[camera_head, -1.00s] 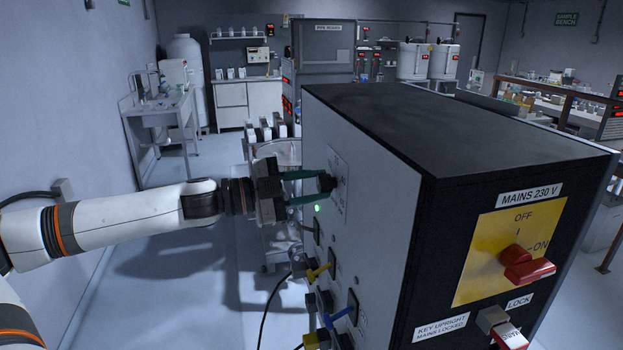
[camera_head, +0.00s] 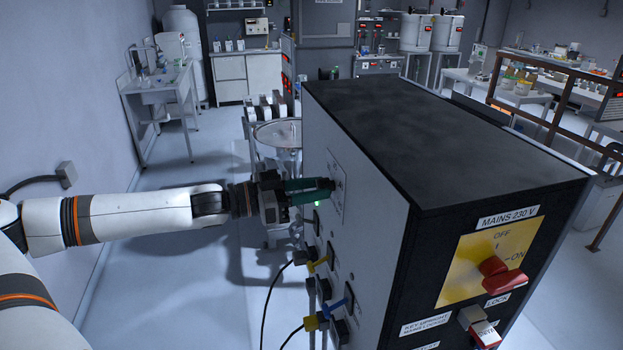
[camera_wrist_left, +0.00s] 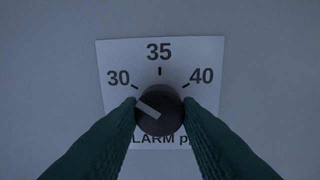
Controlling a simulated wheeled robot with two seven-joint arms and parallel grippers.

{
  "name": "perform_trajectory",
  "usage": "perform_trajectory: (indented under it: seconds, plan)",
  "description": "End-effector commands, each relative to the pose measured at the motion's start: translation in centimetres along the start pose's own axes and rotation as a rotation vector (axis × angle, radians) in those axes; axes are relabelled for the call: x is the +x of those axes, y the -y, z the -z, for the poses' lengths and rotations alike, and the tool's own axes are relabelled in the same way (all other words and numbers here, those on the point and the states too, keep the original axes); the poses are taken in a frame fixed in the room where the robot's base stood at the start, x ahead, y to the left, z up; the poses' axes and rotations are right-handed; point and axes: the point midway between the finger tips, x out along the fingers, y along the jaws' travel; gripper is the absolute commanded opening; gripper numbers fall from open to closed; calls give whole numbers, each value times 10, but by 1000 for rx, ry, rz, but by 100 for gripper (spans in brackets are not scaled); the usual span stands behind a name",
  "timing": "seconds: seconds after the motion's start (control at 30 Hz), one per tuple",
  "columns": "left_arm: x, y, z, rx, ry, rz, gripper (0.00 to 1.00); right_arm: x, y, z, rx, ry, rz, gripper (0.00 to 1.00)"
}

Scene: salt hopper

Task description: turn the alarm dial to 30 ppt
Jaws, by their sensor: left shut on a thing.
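The alarm dial is a round dark knob with a pale pointer bar (camera_wrist_left: 149,109) in the left wrist view. Its white label (camera_wrist_left: 120,58) is marked 30, 35 and 40, with ticks. The pointer bar slants to the upper left, to the 30 side, and lies a little flatter than the 30 tick's direction. My left gripper (camera_wrist_left: 160,116) is shut on the knob, one green finger on each side. In the head view the left gripper (camera_head: 326,185) reaches the label on the cabinet's left face, and its fingers hide most of the knob. My right gripper is not in view.
The cabinet (camera_head: 385,215) has a mains switch (camera_head: 500,275) on its dark end. A round metal vessel (camera_head: 277,135) stands behind my gripper. Floor at left is open.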

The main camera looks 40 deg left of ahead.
Motion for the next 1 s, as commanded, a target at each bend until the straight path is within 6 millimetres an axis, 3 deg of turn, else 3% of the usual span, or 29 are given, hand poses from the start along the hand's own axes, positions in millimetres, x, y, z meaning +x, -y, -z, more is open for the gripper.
perform_trajectory:
  seconds: [0.2,0.7,0.73,0.8,0.87,1.0]
  plan:
    - [0,0,1,-66,-4,-1,8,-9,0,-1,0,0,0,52]
    - [0,0,2,-84,-6,-1,8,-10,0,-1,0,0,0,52]
    - [0,0,3,-84,-6,-1,33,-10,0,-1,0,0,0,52]
    - [0,0,2,-84,-5,-1,44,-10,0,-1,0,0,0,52]
    - [0,0,2,-83,-5,0,53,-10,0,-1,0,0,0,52]
    - [0,0,1,-82,-4,0,53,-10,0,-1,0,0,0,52]
